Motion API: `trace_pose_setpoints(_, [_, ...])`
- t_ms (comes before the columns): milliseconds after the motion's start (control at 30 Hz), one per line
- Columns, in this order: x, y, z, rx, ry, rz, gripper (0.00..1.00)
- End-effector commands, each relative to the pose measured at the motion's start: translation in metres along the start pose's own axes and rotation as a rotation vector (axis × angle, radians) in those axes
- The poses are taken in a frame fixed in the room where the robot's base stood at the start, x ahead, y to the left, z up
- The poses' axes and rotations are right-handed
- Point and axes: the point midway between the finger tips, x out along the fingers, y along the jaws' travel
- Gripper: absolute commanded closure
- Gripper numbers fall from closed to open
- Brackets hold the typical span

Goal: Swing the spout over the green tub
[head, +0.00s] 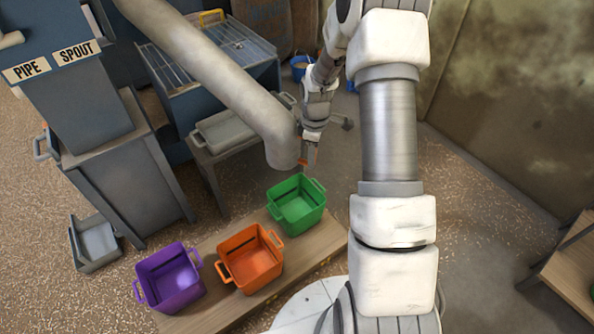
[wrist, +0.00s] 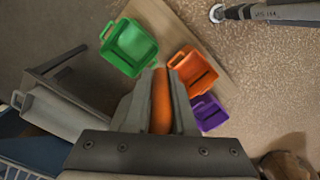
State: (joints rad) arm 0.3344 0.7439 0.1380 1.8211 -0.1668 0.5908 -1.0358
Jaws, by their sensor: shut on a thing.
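The spout is a thick grey pipe (head: 225,80) that slants down from the upper left. Its open lower end is just behind the green tub (head: 297,205) in the head view; I cannot tell whether it is directly above the tub. My gripper (head: 309,160) is at the right side of the spout's lower end, shut on a narrow orange handle (wrist: 161,100) between its fingers in the wrist view. The handle's joint with the spout is hidden. The green tub also shows at the upper left in the wrist view (wrist: 130,47), empty.
An orange tub (head: 250,258) and a purple tub (head: 170,279) stand left of the green tub on a wooden board (head: 325,245). A grey tray (head: 225,128) is on a stand behind the spout. A machine labelled PIPE SPOUT (head: 70,85) stands left. A shelf (head: 568,270) is right.

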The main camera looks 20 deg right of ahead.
Motion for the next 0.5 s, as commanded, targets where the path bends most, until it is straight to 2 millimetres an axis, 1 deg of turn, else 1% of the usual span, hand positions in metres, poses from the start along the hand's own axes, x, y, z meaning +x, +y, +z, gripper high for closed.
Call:
trace_pose_setpoints(33, [-0.001, 0.013, 0.002, -0.018, 0.002, 0.002, 1.0])
trace_pose_setpoints(200, [-0.001, 0.049, 0.007, -0.088, 0.002, 0.003, 1.0])
trace_pose_setpoints(400, [-0.001, 0.084, 0.009, -0.156, 0.001, 0.004, 1.0])
trace_pose_setpoints(500, [-0.001, 0.098, 0.009, -0.182, 0.002, 0.004, 1.0])
